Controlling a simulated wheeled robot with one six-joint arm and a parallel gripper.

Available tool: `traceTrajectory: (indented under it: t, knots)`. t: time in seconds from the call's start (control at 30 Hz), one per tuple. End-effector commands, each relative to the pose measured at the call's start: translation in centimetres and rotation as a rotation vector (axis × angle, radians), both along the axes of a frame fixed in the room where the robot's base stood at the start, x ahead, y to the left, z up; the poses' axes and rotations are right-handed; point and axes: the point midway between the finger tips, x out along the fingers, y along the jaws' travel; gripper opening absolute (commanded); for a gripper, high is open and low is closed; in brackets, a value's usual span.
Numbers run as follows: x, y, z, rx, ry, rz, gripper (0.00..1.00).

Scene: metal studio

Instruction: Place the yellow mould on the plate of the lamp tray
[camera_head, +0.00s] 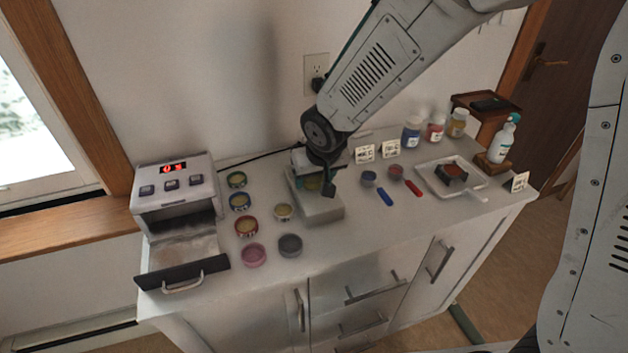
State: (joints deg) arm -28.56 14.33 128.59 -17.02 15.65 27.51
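The lamp (174,185) is a grey-white box with a red display at the left of the counter. Its tray is pulled out, and the tray's pale plate (182,252) looks empty behind a dark front with a handle. My gripper (318,188) points down over a pale block (322,213) in the middle of the counter.
Several round tubs stand between lamp and block, including a pink one (253,255) and a grey one (290,245). To the right are blue and red tools, a white tray (436,188) with a dark block, bottles and a spray bottle (503,140). The counter's front strip is clear.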

Motion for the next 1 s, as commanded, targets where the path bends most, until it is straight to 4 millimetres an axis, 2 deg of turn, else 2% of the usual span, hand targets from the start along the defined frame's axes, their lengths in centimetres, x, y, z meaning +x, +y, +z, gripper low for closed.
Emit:
traceTrajectory:
  t: [0.03,0.1,0.23,0.27,0.57,0.73,0.87,1.0]
  knots:
    - [0.0,0.0,0.0,0.0,0.0,0.0,0.43]
    - [0.0,0.0,0.0,0.0,0.0,0.0,0.24]
    - [0.0,0.0,0.0,0.0,0.0,0.0,0.24]
    - [0.0,0.0,0.0,0.0,0.0,0.0,0.21]
    - [0.0,0.0,0.4,0.0,-0.001,0.0,0.2]
    - [0.0,0.0,2.0,0.002,-0.003,-0.001,0.2]
    - [0.0,0.0,4.0,0.002,-0.003,-0.001,0.2]
    - [-3.4,0.1,3.9,-0.001,0.0,0.004,0.2]
